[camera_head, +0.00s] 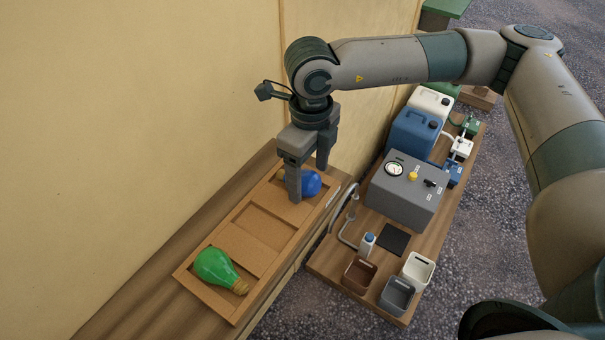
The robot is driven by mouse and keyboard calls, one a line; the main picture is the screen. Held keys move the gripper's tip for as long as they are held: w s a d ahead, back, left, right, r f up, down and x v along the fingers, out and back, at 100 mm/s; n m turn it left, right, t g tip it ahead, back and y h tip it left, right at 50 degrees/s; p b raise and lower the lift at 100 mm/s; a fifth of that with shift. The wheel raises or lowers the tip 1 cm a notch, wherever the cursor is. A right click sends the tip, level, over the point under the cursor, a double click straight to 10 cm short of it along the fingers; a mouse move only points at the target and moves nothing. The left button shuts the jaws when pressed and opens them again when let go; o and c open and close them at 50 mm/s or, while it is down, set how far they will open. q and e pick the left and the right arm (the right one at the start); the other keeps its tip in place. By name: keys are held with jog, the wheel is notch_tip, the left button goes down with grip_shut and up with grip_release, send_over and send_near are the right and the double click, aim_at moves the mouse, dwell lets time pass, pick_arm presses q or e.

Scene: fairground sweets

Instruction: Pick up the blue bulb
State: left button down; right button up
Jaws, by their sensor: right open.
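A blue bulb (312,184) lies in the far compartment of a wooden tray (212,253) on a long wooden shelf against the wall. My right gripper (309,184) points down over that end of the tray. It is open, and its fingers reach down at the bulb, one in front of it and the other at its far side. The near finger hides part of the bulb. I cannot tell whether the fingers touch it. My left gripper does not show.
To the right, a lower wooden table (322,262) holds a grey box with a gauge (405,190), a blue canister (411,135), a white canister (432,103) and small bins (397,297). A cream wall (130,130) stands close behind the shelf.

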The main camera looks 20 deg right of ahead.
jog(key=shift+f, duration=0.65)
jog(key=c, duration=0.9)
jog(key=shift+o, duration=0.2)
jog(key=shift+r, duration=0.1)
jog(key=shift+c, duration=0.2)
